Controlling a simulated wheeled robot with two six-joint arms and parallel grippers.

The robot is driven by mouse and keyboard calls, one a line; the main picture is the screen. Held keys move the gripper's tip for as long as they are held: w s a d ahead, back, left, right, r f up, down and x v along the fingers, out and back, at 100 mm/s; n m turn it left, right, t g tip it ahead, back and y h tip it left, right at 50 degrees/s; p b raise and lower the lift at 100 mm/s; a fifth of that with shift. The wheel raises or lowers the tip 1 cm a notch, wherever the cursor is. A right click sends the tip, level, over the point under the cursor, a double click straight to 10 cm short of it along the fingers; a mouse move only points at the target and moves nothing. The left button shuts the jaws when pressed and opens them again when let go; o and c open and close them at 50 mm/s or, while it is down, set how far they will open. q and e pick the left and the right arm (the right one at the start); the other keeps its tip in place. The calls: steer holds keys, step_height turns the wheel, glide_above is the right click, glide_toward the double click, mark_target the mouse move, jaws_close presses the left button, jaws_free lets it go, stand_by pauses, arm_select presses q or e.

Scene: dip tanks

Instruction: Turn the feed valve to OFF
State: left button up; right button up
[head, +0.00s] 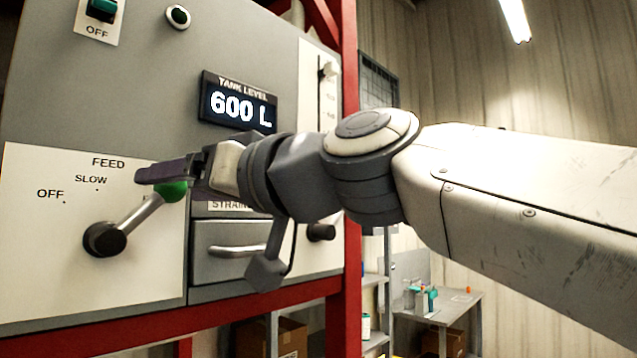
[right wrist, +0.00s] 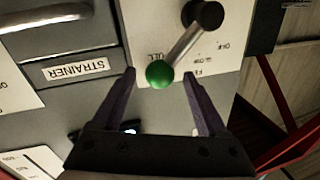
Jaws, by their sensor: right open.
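The feed valve is a metal lever (head: 140,214) on a black hub (head: 105,239), with a green knob (head: 172,191) at its end. The lever points up and right, away from the OFF mark (head: 50,194) and past the SLOW mark (head: 91,179). In the right wrist view the knob (right wrist: 160,75) lies near the letters "ULL", partly hidden. My right gripper (head: 160,180) is at the knob with its jaws open. In the right wrist view its fingertips (right wrist: 159,72) stand either side of the knob, with gaps showing. My left gripper is out of view.
The tank level display (head: 238,104) reads 600 L. A STRAINER drawer (head: 232,255) with a bar handle sits right of the feed plate, behind my wrist. A red frame post (head: 350,100) stands at the panel's right edge. A switch (head: 102,8) is above.

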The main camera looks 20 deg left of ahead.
jaws_close()
stand_by(1.4)
